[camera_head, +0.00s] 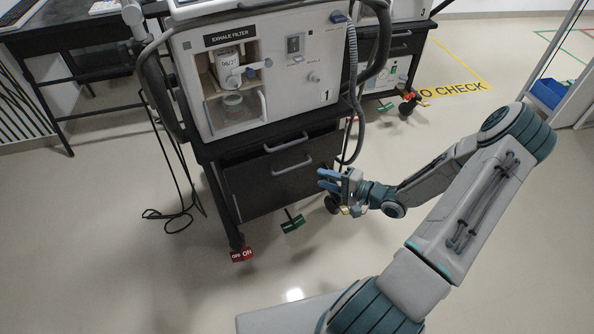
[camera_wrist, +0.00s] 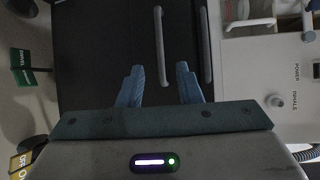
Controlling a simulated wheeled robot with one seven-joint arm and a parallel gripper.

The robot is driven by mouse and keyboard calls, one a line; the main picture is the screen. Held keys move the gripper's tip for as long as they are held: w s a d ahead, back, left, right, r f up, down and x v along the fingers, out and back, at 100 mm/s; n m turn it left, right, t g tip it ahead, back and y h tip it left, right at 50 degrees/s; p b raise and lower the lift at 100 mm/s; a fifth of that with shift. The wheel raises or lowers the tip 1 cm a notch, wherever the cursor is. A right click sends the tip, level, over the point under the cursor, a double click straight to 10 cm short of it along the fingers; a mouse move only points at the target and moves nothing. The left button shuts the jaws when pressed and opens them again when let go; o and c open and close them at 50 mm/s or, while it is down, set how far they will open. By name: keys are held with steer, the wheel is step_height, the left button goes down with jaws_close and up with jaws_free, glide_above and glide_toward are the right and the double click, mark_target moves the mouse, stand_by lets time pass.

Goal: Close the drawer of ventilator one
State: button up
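Ventilator one (camera_head: 265,75), marked "1", sits on a dark cart. Under it are two dark drawer fronts with grey bar handles: the upper handle (camera_head: 287,142) and the lower handle (camera_head: 291,165). The lower drawer front (camera_head: 265,190) seems to stand forward of the upper one; how far is hard to tell. My gripper (camera_head: 326,181) is at the right of the lower drawer front, apart from the handles. In the wrist view, my gripper's (camera_wrist: 160,82) blue fingers are apart and empty, facing the dark front, with the lower handle (camera_wrist: 160,45) beyond them.
Green (camera_head: 292,220) and red (camera_head: 242,254) caster tags are at the cart's foot. A dark hose (camera_head: 355,95) hangs at the ventilator's right side. A cable (camera_head: 175,213) lies on the floor at left. A second cart stands behind at right. The floor in front is clear.

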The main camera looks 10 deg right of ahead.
steer(key=b+x, duration=0.2)
steer(key=x, duration=0.8)
steer(key=shift+w+a, duration=0.15)
steer(key=shift+w, duration=0.05)
steer(key=shift+f, duration=0.1)
jaws_close()
steer(key=shift+w, duration=0.1)
